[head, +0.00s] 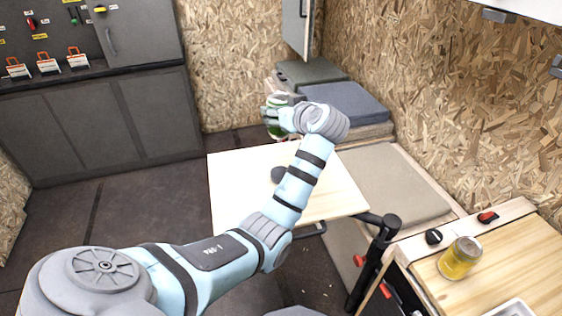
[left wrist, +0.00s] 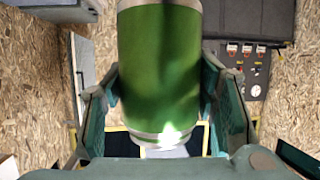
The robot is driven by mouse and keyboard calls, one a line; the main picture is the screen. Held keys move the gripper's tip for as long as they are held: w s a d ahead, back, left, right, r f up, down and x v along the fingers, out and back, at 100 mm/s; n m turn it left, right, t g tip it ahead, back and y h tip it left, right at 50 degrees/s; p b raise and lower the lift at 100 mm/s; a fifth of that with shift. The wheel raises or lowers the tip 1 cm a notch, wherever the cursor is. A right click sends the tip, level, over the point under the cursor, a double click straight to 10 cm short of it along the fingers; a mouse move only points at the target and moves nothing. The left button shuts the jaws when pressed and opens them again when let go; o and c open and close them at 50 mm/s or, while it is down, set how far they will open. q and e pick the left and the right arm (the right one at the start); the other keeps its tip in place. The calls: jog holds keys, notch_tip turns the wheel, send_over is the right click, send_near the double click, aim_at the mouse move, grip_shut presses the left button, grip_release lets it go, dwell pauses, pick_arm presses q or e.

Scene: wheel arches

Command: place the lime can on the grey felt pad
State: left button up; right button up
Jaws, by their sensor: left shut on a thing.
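The lime can (left wrist: 160,70) is a green can with silver rims. My left gripper (left wrist: 160,112) is shut on it, with a finger on each side. In the head view the can (head: 280,99) is small and partly hidden by my left gripper (head: 276,116), which is over the far edge of the pale wooden table (head: 238,180). A dark grey round pad (head: 279,174), which looks like the grey felt pad, lies on the table, partly hidden by my left arm. Whether the can touches anything below cannot be told. My right gripper is not in view.
A yellow can or jar (head: 460,257) stands on the wooden counter (head: 500,285) at right, near a black item (head: 433,236) and a red one (head: 487,217). Cushioned benches (head: 385,185) lie beyond the table. The visible tabletop left of the pad is clear.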

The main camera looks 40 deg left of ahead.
pick_arm(q)
notch_tip(320, 180, down, 14)
jog(key=b, duration=0.3)
jog(key=shift+f, duration=0.1)
jog(key=o, duration=1.5)
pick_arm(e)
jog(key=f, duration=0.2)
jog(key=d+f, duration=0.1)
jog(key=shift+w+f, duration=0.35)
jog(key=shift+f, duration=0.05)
